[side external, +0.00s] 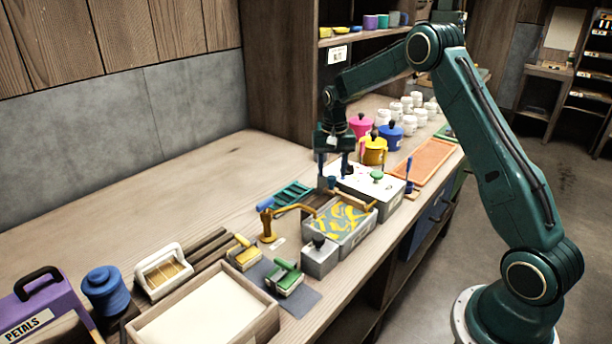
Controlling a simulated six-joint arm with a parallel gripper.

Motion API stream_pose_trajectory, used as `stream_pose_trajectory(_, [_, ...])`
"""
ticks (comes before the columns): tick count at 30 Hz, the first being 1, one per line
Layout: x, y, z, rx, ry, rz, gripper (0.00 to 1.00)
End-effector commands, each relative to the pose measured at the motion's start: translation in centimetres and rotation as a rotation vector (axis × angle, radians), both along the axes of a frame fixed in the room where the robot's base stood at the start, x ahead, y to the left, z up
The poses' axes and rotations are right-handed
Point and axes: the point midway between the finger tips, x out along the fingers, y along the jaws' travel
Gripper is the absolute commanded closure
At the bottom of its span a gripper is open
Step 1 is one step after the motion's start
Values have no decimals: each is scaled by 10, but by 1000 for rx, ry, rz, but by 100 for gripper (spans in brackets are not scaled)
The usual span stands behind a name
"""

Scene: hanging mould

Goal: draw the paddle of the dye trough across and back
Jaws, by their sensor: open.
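The dye trough (352,238) is a grey box on the bench, with yellow and grey-blue swirls on the liquid inside. A wooden bar (352,199) lies along its far side, and a small dark blue knob (331,182) stands near the bar's left end. These look like the paddle, but I cannot tell for sure how they join. My gripper (334,172) points down just above the knob, its two fingers apart and nothing seen between them. Whether the fingers reach down around the knob is not clear.
A white-topped box (390,190) with a green knob stands close behind the trough. A brown tap-like piece (268,226) stands at its left and a grey block with a black knob (320,258) in front. Coloured pots (374,152) stand farther back.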

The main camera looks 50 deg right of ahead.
Motion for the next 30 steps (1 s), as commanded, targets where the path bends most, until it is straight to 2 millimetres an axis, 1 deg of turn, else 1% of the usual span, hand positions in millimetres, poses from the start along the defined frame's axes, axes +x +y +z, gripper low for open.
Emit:
stream_pose_trajectory(1, [0,0,-6,1,2,0,53])
stream_pose_trajectory(3, [0,0,-12,1,2,0,53])
stream_pose_trajectory(6, [0,0,-17,1,1,0,53])
stream_pose_trajectory(17, [0,0,-20,0,0,0,53])
stream_pose_trajectory(18, [0,0,-20,0,0,0,61])
stream_pose_trajectory(20, [0,0,-19,0,0,0,73])
stream_pose_trajectory(21, [0,0,-19,0,0,0,81])
stream_pose_trajectory(23, [0,0,-19,0,0,0,92])
stream_pose_trajectory(24, [0,0,-19,0,0,0,100])
stream_pose_trajectory(30, [0,2,-19,0,0,1,100])
